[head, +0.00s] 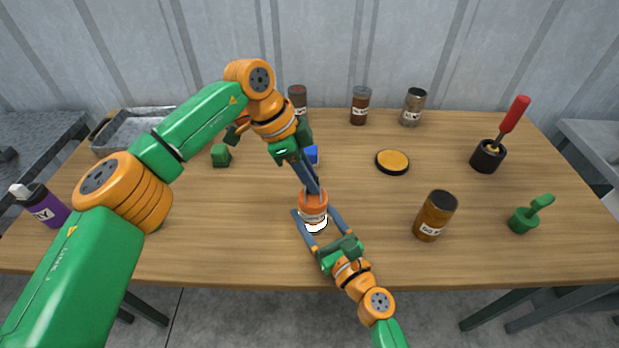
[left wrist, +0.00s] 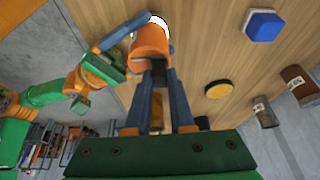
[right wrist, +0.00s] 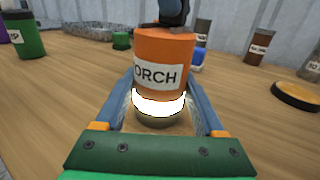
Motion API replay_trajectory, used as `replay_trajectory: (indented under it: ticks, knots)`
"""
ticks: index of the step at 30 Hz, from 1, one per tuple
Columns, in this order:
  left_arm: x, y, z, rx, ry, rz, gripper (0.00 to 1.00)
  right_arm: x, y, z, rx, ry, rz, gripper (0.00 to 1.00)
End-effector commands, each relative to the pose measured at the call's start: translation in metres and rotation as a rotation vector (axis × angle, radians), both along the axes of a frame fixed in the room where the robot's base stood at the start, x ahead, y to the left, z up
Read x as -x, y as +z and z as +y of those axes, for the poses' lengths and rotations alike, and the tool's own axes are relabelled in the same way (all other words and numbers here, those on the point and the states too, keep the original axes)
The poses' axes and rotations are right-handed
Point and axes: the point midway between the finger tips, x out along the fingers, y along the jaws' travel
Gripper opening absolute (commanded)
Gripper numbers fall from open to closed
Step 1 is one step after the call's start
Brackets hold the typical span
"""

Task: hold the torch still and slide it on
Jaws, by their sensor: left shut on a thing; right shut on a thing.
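The torch (head: 313,203) is an orange cylinder standing upright near the table's front middle. Its label reads "ORCH" in the right wrist view (right wrist: 165,60). A bright white glowing band (right wrist: 158,103) circles its lower part, above an olive-coloured base (right wrist: 158,121). My right gripper (head: 313,211) is shut on the torch from the front, one finger on each side. My left gripper (head: 314,189) reaches down from above and behind, its fingertips close together at the torch's top. In the left wrist view a dark small part (left wrist: 170,76) shows by these fingertips; the exact contact is hidden.
Behind the torch are a blue block (head: 312,152) and a green block (head: 221,156). To the right stand an amber jar (head: 435,216), a yellow-topped disc (head: 392,161), a black cup (head: 487,156) with a red-handled tool, and a green-handled object (head: 524,220). A grey tray (head: 130,132) sits back left.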

Motion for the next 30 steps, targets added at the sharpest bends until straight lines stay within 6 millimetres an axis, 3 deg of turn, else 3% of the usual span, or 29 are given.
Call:
replay_trajectory:
  ticks: [3, 4, 7, 17, 30]
  knots:
    - [-0.002, 0.001, 0.001, -0.001, 0.006, -0.007, 0.0, 0.001, -0.001, 0.0, 0.002, 0.002, 0.002, 0.08]
    - [-0.002, 0.001, 0.001, -0.001, 0.006, -0.007, 0.27, 0.001, -0.001, 0.0, 0.002, 0.002, 0.002, 0.08]
    - [-0.002, 0.0, 0.001, -0.001, 0.006, -0.006, 0.53, 0.001, -0.001, 0.0, 0.002, 0.002, 0.002, 0.08]
    - [-0.001, 0.003, 0.002, -0.001, 0.004, -0.005, 0.53, 0.001, -0.001, 0.001, 0.001, 0.002, 0.003, 0.08]
    - [0.0, 0.1, 0.042, 0.0, 0.007, -0.007, 0.53, 0.001, -0.001, 0.0, 0.001, 0.002, 0.002, 0.08]
